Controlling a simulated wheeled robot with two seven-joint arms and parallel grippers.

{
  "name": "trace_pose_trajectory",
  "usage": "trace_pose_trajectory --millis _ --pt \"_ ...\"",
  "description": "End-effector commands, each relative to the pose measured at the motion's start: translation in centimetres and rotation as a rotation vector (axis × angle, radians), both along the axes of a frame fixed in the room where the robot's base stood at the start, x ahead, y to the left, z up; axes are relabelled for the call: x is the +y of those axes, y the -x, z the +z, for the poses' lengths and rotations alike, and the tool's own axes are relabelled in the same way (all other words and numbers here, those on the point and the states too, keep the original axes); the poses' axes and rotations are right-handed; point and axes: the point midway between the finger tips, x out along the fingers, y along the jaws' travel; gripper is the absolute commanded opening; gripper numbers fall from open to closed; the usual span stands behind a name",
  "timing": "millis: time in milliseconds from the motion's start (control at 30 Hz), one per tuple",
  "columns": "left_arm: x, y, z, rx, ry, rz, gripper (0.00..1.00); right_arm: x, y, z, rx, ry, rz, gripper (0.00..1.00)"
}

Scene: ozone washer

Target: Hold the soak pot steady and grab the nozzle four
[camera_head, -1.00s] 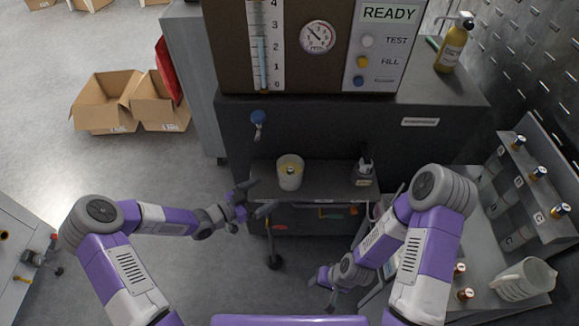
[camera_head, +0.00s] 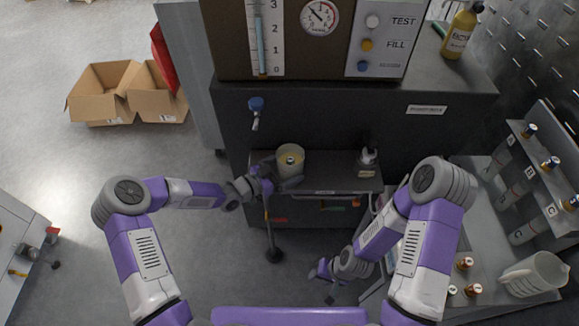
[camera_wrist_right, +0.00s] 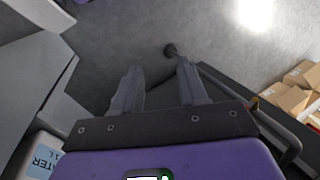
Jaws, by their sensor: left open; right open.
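My right gripper (camera_head: 325,280) is open, empty and low, in front of the shelf and to the right. In the right wrist view its two fingers (camera_wrist_right: 160,88) are spread over bare floor.
The washer (camera_head: 300,40) stands above, with a blue-handled tap (camera_head: 256,104). At right, a side bench holds several bottles and a clear jug (camera_head: 535,275). Cardboard boxes (camera_head: 125,95) lie on the floor at left.

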Motion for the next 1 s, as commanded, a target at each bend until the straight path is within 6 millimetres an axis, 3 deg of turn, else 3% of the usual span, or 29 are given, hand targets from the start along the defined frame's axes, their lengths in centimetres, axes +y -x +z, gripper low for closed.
trace_pose_trajectory --millis 367,567,800,867,1000 --pt "-0.4 -0.3 0.0 0.001 0.001 0.0 1.0 0.0 0.0 -0.3 0.0 0.0 0.0 0.43" --pt "-0.4 -0.3 0.0 0.0 0.0 0.0 0.74 0.0 0.0 -0.3 0.0 0.0 0.0 0.43" --pt "-0.4 -0.3 0.0 0.001 -0.001 0.0 0.74 0.0 0.0 -0.3 0.0 0.0 0.0 0.43" --pt "-0.4 -0.3 0.0 0.001 -0.001 0.0 0.74 0.0 0.0 -0.2 -0.001 0.0 0.001 0.35" --pt "-0.4 -0.2 0.0 0.001 -0.001 0.0 0.74 0.4 -1.9 0.6 -0.047 -0.005 0.032 0.33"
